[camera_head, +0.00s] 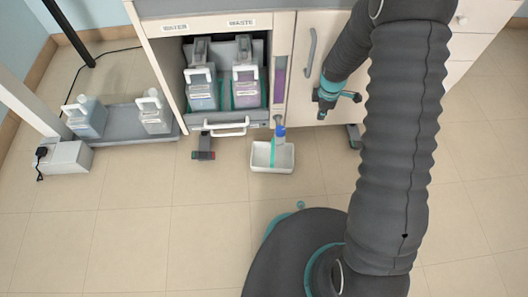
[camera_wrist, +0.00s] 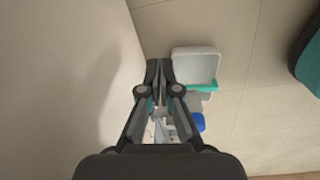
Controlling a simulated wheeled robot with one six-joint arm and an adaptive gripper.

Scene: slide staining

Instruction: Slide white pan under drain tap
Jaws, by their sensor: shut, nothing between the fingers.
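The white pan (camera_head: 287,160) is a shallow rectangular tray on the tiled floor, in front of the cabinet. A drain tap with a blue part (camera_head: 279,131) stands at the pan's back edge in the head view. A teal strip (camera_head: 272,152) crosses the pan's left part there. My gripper (camera_head: 322,116) is shut and empty, in front of the cabinet door, right of the pan and apart from it. In the wrist view my gripper (camera_wrist: 159,68) appears left of the pan (camera_wrist: 196,62). The blue part (camera_wrist: 198,122) and teal strip (camera_wrist: 202,87) also show there.
A low white handle (camera_head: 226,126) and a caster (camera_head: 203,147) are left of the pan. More jugs stand on a grey platform (camera_head: 124,122). Floor before the pan is clear.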

